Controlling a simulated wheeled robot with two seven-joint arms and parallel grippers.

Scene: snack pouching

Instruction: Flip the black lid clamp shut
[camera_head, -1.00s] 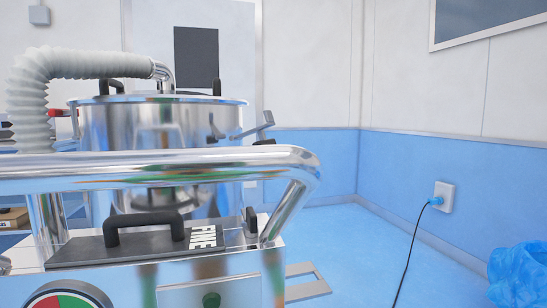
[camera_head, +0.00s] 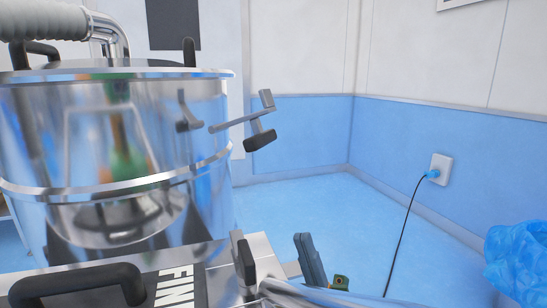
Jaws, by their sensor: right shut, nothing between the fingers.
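The lid clamp (camera_head: 260,141) is on the right side of a shiny steel drum (camera_head: 150,150). Its thin metal arm juts out to the right from the drum wall, with a black grip at the lower end and a grey piece at the upper end. The clamp stands out from the drum, swung away from the lid rim (camera_head: 200,73). My right gripper (camera_head: 308,250) shows at the bottom, partly cut off, below and to the right of the clamp and apart from it. It is shut and empty. My left gripper is not in view.
A black handle (camera_head: 80,282) and a black latch (camera_head: 244,262) are on the machine's top in front of the drum. A ribbed white hose (camera_head: 40,20) joins the lid. Open floor lies to the right, with a cable, a wall socket (camera_head: 440,169) and a blue bag (camera_head: 515,260).

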